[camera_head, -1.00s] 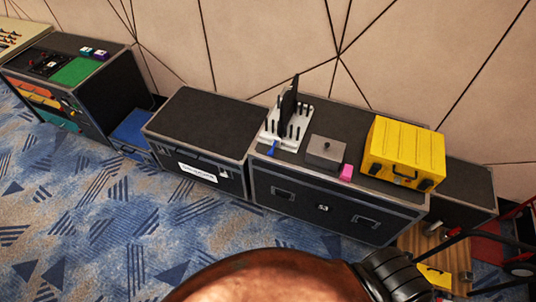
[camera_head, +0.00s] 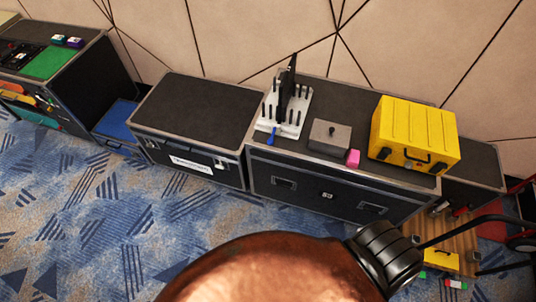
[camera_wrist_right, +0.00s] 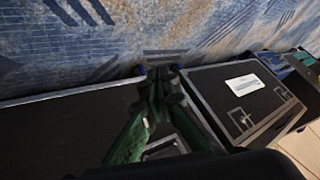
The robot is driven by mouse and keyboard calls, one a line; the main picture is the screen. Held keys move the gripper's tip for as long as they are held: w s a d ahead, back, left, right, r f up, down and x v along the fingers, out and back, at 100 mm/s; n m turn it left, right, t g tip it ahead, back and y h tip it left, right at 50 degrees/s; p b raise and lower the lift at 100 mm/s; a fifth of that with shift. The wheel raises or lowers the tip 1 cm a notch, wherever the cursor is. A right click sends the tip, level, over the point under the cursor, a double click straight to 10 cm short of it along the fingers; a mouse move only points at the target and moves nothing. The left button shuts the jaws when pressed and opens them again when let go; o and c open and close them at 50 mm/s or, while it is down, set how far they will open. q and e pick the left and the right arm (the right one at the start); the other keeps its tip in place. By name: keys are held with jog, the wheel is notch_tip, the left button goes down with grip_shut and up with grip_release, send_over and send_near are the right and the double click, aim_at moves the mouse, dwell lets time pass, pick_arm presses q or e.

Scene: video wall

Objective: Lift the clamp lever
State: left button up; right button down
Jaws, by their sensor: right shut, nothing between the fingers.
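In the head view, a white fixture (camera_head: 284,120) with black pegs and an upright black panel (camera_head: 290,80) stands on a black case. A small blue lever (camera_head: 271,136) sticks out at its front left corner and looks like the clamp lever. My right gripper (camera_wrist_right: 157,72) shows only in the right wrist view, with green fingers shut and empty over dark case surfaces. The fixture and lever do not show in that view. I cannot see my left gripper.
A lower black case (camera_head: 197,113) is to the left. Patterned blue carpet lies in front; a panelled wall rises behind.

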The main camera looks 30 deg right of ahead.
jog(key=w+a+r+m+t+h+b, duration=0.1)
jog(key=w+a+r+m+t+b, duration=0.1)
jog(key=w+r+m+t+b, duration=0.8)
jog(key=w+a+r+m+h+b, duration=0.1)
jog(key=w+a+r+m, duration=0.35)
jog(key=w, duration=1.05)
pick_arm(q)
jog(key=w+d+f+g+b, duration=0.1)
jog(key=w+d+f+b, duration=0.1)
jog(key=w+b, duration=0.5)
jog(key=f+b, duration=0.1)
jog(key=b, duration=0.3)
jog(key=shift+w+d+f+n+b, duration=0.35)
jog(key=shift+f+n+b, duration=0.05)
pick_arm(e)
jog(key=d+r+m+g+h, duration=0.1)
jog(key=d+r+m+h, duration=0.4)
jog(key=m, duration=0.8)
jog(key=d+r+m+g+h, duration=0.2)
jog(key=d+r+m+h, duration=0.2)
jog(key=r+m+h, duration=0.7)
jog(key=m+h, duration=0.1)
jog(key=m, duration=0.2)
jog(key=shift+w+d+r, duration=0.15)
jog(key=shift+w+d, duration=0.2)
jog(key=shift+d, duration=0.05)
